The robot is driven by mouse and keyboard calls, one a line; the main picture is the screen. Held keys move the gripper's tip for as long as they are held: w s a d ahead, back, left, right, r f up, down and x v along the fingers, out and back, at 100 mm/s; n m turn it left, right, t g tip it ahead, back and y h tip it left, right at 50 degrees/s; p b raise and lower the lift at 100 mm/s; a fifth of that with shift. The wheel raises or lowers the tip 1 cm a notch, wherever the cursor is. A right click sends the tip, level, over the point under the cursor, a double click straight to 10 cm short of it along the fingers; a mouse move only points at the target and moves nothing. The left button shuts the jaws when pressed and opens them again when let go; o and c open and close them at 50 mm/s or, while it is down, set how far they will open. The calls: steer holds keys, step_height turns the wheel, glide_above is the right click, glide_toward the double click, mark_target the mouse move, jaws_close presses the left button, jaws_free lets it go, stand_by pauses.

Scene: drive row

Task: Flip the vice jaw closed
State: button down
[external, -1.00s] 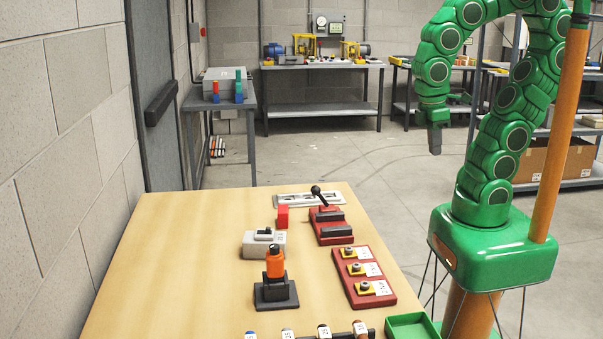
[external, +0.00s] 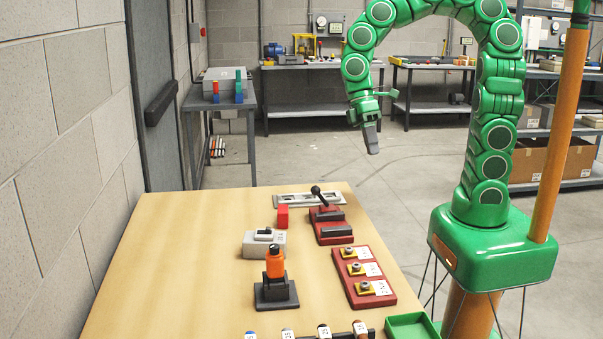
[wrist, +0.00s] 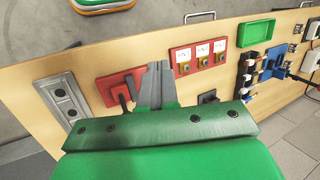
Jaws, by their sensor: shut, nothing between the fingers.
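The vice (external: 334,233) has a red base with two dark jaw bars and a lever (external: 320,196) with a black ball knob tilted up to the left. It sits near the table's back right. In the wrist view the vice (wrist: 112,85) lies just left of my fingers, and my gripper body hides part of it. My gripper (external: 372,142) is up in the air, above and to the right of the vice, apart from it. Its grey fingers also show in the wrist view (wrist: 157,75), shut together with nothing between them.
A red block (external: 283,216) and a grey switch box (external: 264,245) stand left of the vice. A grey panel (external: 293,199) lies behind it. A red board (external: 362,280) with yellow pieces and an orange-topped device (external: 275,268) are nearer. The table's left side is bare.

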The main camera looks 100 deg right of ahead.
steer(key=w+d+f+m+t+y, duration=0.15)
steer(key=w+d+f, duration=0.25)
steer(key=d, duration=0.5)
steer(key=w+d+f+m+t+y, duration=0.1)
steer(key=w+d+f+t+y, duration=0.25)
steer(key=d, duration=0.65)
steer(key=g+h, duration=0.1)
steer(key=g, duration=0.1)
glide_toward(329, 209)
steer(key=f, duration=0.1)
steer(key=d+f, duration=0.1)
steer(key=f, duration=0.2)
steer(key=shift+w+d, duration=0.1)
steer(key=shift+d, duration=0.25)
steer(key=shift+w+a, duration=0.2)
steer(key=shift+a, duration=0.8)
steer(key=shift+w+a, duration=0.15)
steer(key=shift+a, duration=0.65)
steer(key=shift+a, duration=0.1)
steer(key=shift+a, duration=2.4)
